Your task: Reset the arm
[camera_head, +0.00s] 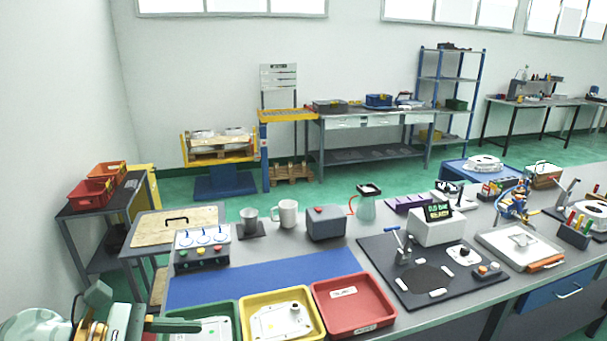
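What looks like my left arm comes in at the bottom left corner, with a pale rounded housing, brass-coloured parts and pale green blocks. Its end, apparently my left gripper (115,316), is beside the left end of the workbench (400,328), close to the green tray (170,328). My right gripper is not in view.
Yellow (283,337) and red (355,305) trays line the bench front; the yellow one holds a pale casting. The blue mat (260,276) is mostly clear. A black board (420,300) lies right.

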